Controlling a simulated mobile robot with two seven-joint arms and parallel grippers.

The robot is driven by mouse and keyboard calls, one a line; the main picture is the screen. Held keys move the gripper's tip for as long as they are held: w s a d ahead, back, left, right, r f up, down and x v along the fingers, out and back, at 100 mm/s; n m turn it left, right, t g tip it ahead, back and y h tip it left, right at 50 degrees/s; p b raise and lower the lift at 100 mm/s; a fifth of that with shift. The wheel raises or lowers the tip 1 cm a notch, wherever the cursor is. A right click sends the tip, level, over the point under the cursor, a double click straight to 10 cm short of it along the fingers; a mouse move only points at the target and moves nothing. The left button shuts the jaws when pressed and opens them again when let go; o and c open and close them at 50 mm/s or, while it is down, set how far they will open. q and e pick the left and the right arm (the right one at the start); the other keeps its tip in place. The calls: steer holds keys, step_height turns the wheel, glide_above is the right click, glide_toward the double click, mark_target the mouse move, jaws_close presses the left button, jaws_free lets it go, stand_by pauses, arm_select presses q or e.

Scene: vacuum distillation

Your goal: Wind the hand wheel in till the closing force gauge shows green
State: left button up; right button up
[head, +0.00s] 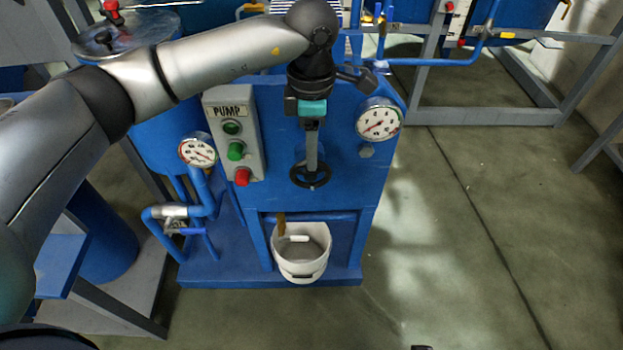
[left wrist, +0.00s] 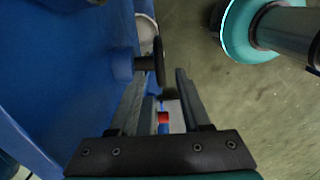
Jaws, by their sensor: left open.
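The black hand wheel (head: 310,177) stands on the front of the blue machine. A round white gauge (head: 379,119) with red marking is right of the wheel and above it; a second one (head: 197,151) is at the left. I cannot read their labels or tell which shows closing force. My left gripper (head: 311,160) points down over the wheel, its fingers overlapping the wheel's top in the head view. In the left wrist view the wheel (left wrist: 159,62) shows edge-on near the open fingertips (left wrist: 158,82); contact is unclear.
A grey pump panel (head: 249,143) with green and red buttons is left of the wheel. A white bucket (head: 301,268) stands below the wheel in the machine's recess. Blue pipes and a valve (head: 173,212) are lower left.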

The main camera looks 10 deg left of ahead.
mark_target(311, 188)
arm_select(q)
step_height(311, 188, down, 7)
steer(key=shift+f+b, duration=0.2)
steer(key=shift+b, duration=1)
steer(key=shift+f, duration=0.55)
arm_select(e)
step_height(311, 188, up, 6)
steer(key=w+t, duration=0.1)
steer(key=w, duration=0.1)
steer(key=shift+w+a+f, duration=0.15)
steer(key=shift+w+a, duration=0.1)
steer(key=shift+w, duration=0.15)
arm_select(q)
jaws_close()
